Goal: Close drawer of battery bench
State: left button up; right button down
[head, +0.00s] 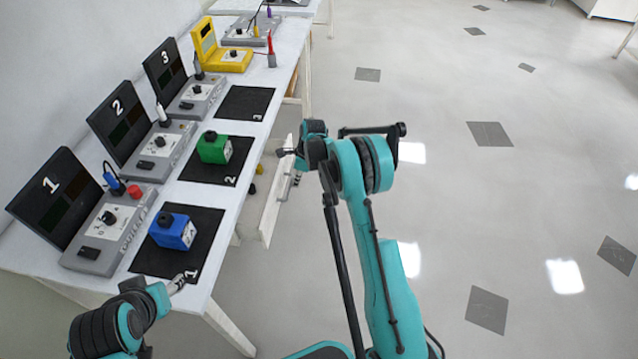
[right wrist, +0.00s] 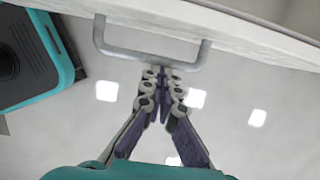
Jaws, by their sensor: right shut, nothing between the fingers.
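The white bench (head: 215,250) has a drawer (head: 270,215) pulled out on its right side. The drawer's front panel faces the aisle and has a metal bar handle (head: 287,184). In the right wrist view the handle (right wrist: 150,57) spans the panel's edge just ahead of my fingertips. My right gripper (right wrist: 162,72) is shut and empty, its tips close to the bar; I cannot tell if they touch. In the head view the right gripper (head: 281,152) is beside the bench, near the drawer. My left gripper (head: 187,278) is over the bench's near corner; its jaws are unclear.
Testers numbered 1 (head: 112,222), 2 (head: 160,148) and 3 (head: 197,95) line the wall side. A blue battery (head: 173,232) and a green battery (head: 213,149) stand on black mats; mat 3 (head: 245,103) is empty. A yellow device (head: 222,52) stands farther back. Floor to the right is clear.

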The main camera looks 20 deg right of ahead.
aim_at(282, 186)
jog(key=w+a, duration=0.1)
jog(key=a, duration=0.1)
jog(key=w+a, duration=0.2)
jog(key=a, duration=0.1)
jog(key=w+a, duration=0.1)
jog(key=a, duration=0.1)
jog(key=shift+w+a, duration=0.25)
jog(key=shift+w, duration=0.05)
jog(key=shift+a, duration=0.15)
jog(key=d, duration=0.1)
jog(key=s+d, duration=0.1)
jog(key=s+d+f+b, duration=0.1)
jog(key=shift+d, duration=0.4)
jog(key=p+v, duration=0.3)
jog(key=v, duration=0.6)
jog(key=shift+r+p, duration=0.15)
jog(key=shift+p, duration=0.25)
jog(key=shift+s+d+r, duration=0.15)
jog(key=shift+r, duration=0.4)
